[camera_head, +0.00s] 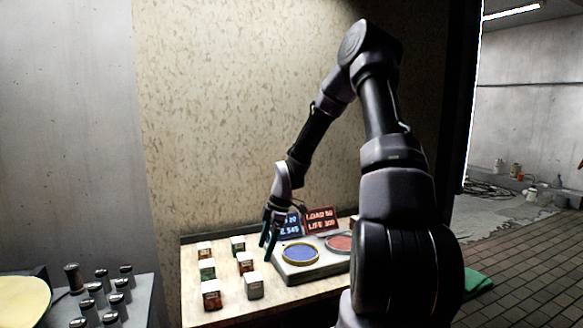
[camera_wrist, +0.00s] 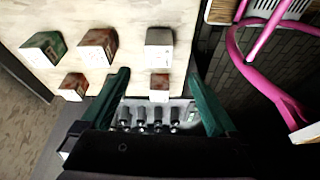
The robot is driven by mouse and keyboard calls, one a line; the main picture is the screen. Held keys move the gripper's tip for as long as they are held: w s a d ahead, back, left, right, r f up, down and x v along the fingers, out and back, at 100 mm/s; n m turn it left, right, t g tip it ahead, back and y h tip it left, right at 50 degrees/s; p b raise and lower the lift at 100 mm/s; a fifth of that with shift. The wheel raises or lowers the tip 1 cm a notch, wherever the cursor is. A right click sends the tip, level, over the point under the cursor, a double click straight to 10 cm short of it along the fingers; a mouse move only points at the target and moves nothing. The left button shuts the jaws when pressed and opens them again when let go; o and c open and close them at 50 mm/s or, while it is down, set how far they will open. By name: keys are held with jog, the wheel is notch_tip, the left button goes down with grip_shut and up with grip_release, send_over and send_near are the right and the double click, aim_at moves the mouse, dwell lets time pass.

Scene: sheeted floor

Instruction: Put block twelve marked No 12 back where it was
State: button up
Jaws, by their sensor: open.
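Several small blocks with pale tops stand upright on the pale table in the head view: reddish-brown ones such as the front left block (camera_head: 211,295), green ones such as the left middle block (camera_head: 207,269), and a grey one (camera_head: 253,286). Their markings are too small to read, so I cannot tell which is No 12. My gripper (camera_head: 267,243) is open and empty above the table, between the blocks and the blue pan. In the wrist view a small reddish-brown block (camera_wrist: 159,88) appears between the open fingers (camera_wrist: 158,76), apparently untouched. The grey block (camera_wrist: 159,50) appears beyond it.
A scale with a blue pan (camera_head: 300,253) and a red pan (camera_head: 339,243) stands right of the blocks, with lit displays (camera_head: 320,220) behind. A side table at left holds several dark cylinders (camera_head: 96,291) and a yellow disc (camera_head: 22,300). A wall stands close behind.

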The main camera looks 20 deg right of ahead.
jog(key=s+d+r+m+t+h, duration=0.1)
jog(key=s+r+m+h, duration=0.3)
jog(key=r, duration=0.6)
jog(key=s+d+r+m+t+y, duration=0.1)
jog(key=s+d+r+m+t, duration=0.15)
jog(key=r+m, duration=0.55)
jog(key=s+a+r+m+t+y, duration=0.1)
jog(key=s+a+r+m+t, duration=0.1)
jog(key=s+r+m, duration=0.7)
jog(key=shift+s+r+t, duration=0.75)
jog(key=shift+s+r, duration=2.5)
jog(key=shift+r, duration=0.25)
